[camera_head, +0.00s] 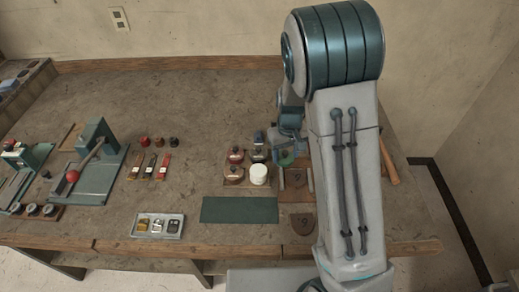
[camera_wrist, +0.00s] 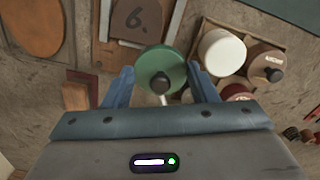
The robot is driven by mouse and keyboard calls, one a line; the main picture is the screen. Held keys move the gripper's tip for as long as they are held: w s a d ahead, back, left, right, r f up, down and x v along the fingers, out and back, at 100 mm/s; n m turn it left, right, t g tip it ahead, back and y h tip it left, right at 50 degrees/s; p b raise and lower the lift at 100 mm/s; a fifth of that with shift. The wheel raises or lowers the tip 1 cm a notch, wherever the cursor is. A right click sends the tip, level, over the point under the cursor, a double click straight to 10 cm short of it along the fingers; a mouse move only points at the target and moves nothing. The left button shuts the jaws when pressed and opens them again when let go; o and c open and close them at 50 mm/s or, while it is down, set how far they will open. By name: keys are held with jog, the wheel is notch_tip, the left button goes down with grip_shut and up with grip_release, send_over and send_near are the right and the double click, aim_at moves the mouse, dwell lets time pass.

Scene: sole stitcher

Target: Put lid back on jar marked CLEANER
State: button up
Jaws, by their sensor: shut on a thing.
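My gripper (camera_wrist: 161,75) has its two blue fingers on either side of a round green lid with a dark knob (camera_wrist: 160,60) and is shut on it. A short pale stem shows below the lid's edge in the wrist view. In the head view, the green lid (camera_head: 287,161) shows beside my arm, just right of the jar group. A plain white jar (camera_head: 258,174) stands at the group's front right; in the wrist view this white jar (camera_wrist: 222,52) is right of the lid. No CLEANER marking is readable. My arm hides part of the gripper in the head view.
Dark-knobbed red-brown jars (camera_head: 236,154) stand in a tray beside the white jar. A green mat (camera_head: 240,210) lies in front.

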aim_at(260, 171)
jog(key=a+r+n+b, duration=0.1)
jog(key=a+n+b, duration=0.1)
jog(key=s+a+r+n+b, duration=0.1)
jog(key=a+n+b, duration=0.1)
jog(key=a, duration=0.1)
jog(key=s+a+r+n+b, duration=0.1)
jog(key=a+r+n+b, duration=0.1)
jog(key=a+n, duration=0.1)
jog(key=shift+s+a, duration=0.1)
jog(key=shift+s, duration=0.05)
jog(key=shift+f+b, duration=2.2)
jog(key=shift+f, duration=0.95)
jog(key=shift+f, duration=0.1)
jog(key=o, duration=1.5)
notch_tip(260, 171, up, 7)
jog(key=p, duration=0.5)
